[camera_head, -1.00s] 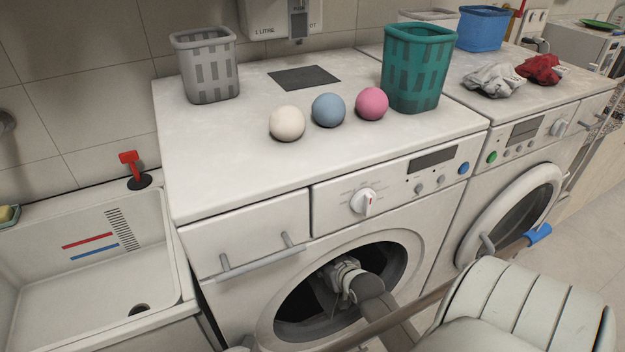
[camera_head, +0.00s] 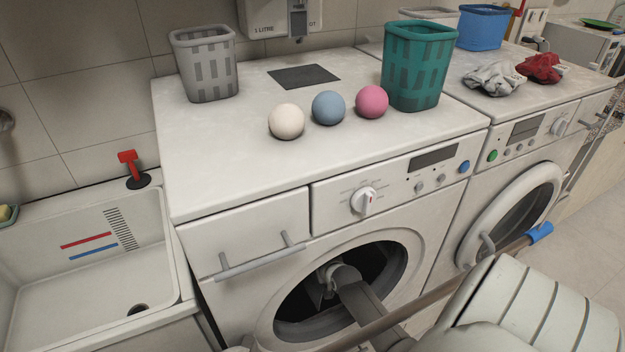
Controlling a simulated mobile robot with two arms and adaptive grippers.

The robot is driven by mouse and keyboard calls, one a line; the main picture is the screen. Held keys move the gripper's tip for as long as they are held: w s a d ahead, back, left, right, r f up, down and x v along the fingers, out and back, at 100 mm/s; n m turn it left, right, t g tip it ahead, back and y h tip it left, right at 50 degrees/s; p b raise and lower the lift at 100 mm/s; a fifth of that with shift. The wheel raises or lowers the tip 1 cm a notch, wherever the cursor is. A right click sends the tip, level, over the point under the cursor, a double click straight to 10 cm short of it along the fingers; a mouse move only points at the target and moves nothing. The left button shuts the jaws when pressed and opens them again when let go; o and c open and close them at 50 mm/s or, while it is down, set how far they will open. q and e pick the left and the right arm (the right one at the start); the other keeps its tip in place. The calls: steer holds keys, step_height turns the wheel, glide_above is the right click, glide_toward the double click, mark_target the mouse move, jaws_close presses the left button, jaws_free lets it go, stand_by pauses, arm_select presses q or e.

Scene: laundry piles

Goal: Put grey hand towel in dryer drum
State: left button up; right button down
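The front-loading machine (camera_head: 222,250) in the middle has a round opening with a dark drum (camera_head: 385,262) behind it. My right arm reaches from the lower right into this opening. My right gripper (camera_head: 328,280) is inside the opening, dim and partly hidden by its own wrist; I cannot tell whether its fingers are open or hold cloth. No grey towel shows clearly in the drum. A crumpled light grey cloth (camera_head: 494,78) lies on the right machine; I cannot tell whether it is the hand towel. My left gripper is not in view.
A grey basket (camera_head: 206,68), white (camera_head: 286,121), blue (camera_head: 328,108) and pink (camera_head: 372,102) balls and a teal basket (camera_head: 416,68) stand on the middle machine. Red cloth (camera_head: 541,68) lies at right. A blue-ended pole (camera_head: 480,258) crosses before the machines. A sink (camera_head: 85,280) is left.

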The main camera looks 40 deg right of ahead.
steer(key=shift+f, duration=0.1)
steer(key=c, duration=1.1)
jaws_free()
steer(key=shift+r, duration=0.2)
steer(key=p+v, duration=0.1)
steer(key=v, duration=1.1)
steer(key=shift+f+p, duration=0.1)
steer(key=shift+p, duration=0.3)
